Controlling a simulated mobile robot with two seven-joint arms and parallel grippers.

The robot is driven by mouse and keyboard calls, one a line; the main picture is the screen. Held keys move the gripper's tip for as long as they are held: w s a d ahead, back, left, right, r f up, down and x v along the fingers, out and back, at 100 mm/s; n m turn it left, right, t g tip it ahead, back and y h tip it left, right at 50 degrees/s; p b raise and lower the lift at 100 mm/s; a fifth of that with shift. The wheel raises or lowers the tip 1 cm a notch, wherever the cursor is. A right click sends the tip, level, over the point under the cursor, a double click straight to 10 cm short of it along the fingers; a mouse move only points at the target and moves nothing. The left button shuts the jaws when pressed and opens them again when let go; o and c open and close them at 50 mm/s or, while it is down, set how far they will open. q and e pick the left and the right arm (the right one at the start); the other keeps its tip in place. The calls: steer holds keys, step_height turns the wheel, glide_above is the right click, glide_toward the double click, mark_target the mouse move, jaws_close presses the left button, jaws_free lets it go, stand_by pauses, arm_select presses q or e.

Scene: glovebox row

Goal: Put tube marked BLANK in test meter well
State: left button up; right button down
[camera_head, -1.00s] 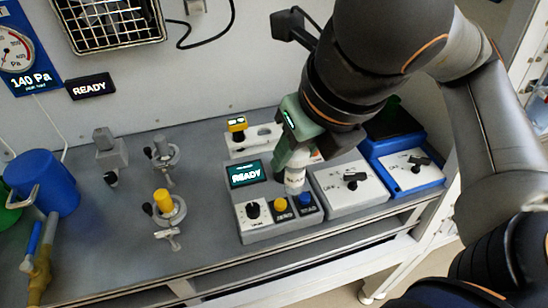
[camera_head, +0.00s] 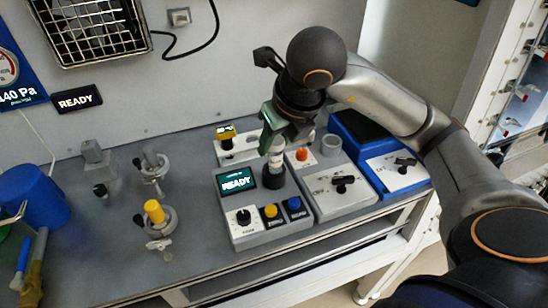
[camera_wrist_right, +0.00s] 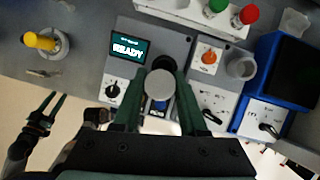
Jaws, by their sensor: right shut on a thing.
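The test meter (camera_head: 253,218) is a grey box with a lit READY display (camera_head: 237,181), a black knob and yellow and blue buttons. Its dark round well (camera_head: 273,182) is right of the display and also shows in the right wrist view (camera_wrist_right: 165,64). My right gripper (camera_head: 275,148) is shut on a pale tube (camera_head: 276,161), held upright at the well. Its light round cap (camera_wrist_right: 160,84) faces the wrist camera. I cannot tell whether the tube's lower end is inside the well; no marking is readable. My left gripper (camera_wrist_right: 52,106) shows open and empty in the right wrist view.
Right of the meter stand a grey box (camera_head: 335,195) with an orange knob and round cup, then a blue device (camera_head: 400,172). A white rack (camera_head: 232,150) with capped tubes is behind. Clamp stands, one holding a yellow-capped piece (camera_head: 154,211), are left.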

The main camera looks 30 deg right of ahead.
mark_target(274, 156)
steer(key=shift+w+d+f, duration=0.25)
steer(key=shift+w+f, duration=0.15)
steer(key=shift+f, duration=0.15)
steer(key=shift+w+d+f, duration=0.2)
steer(key=shift+w+f, duration=0.15)
steer(key=shift+f, duration=0.15)
steer(key=f, duration=0.3)
steer(key=shift+w+d+f, duration=0.15)
steer(key=shift+w+f, duration=0.05)
steer(key=shift+f, duration=0.05)
steer(key=shift+f, duration=0.2)
steer(key=c, duration=0.9)
jaws_free()
steer(key=o, duration=0.5)
steer(key=shift+c, duration=0.2)
